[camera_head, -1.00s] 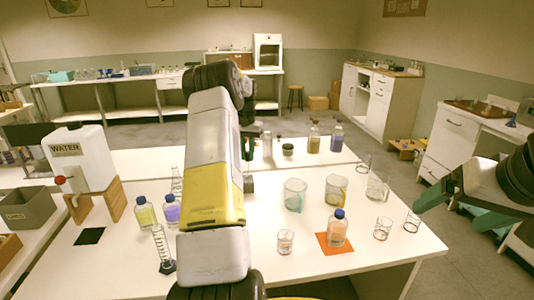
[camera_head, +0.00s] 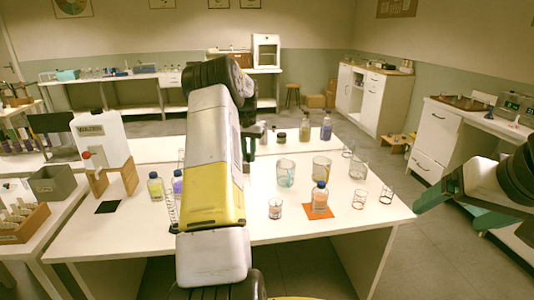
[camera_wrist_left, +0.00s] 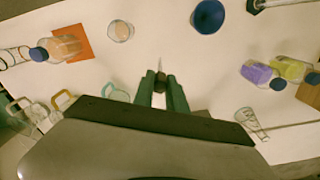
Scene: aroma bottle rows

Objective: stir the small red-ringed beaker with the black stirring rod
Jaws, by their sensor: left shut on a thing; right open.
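My left gripper (camera_wrist_left: 161,88) is shut on a thin, dark thing seen nearly end-on, with a narrow tip pointing away; it looks like the stirring rod (camera_wrist_left: 161,78). In the head view my left arm hides most of this gripper and the rod. A small beaker (camera_head: 275,208) with a reddish band stands left of the orange mat; it also shows in the left wrist view (camera_wrist_left: 120,31), up and left of the gripper, apart from it. Similar small beakers (camera_head: 359,198) (camera_head: 387,194) stand right of the mat. My right gripper (camera_head: 450,217) is open and empty off the table's right side.
A blue-capped bottle (camera_head: 320,198) stands on the orange mat (camera_head: 333,211). Larger beakers (camera_head: 286,173) (camera_head: 321,168) stand behind. Capped bottles (camera_head: 156,187) and a water tank (camera_head: 102,140) are left. A blue round thing (camera_wrist_left: 208,17) is right of the beaker in the wrist view.

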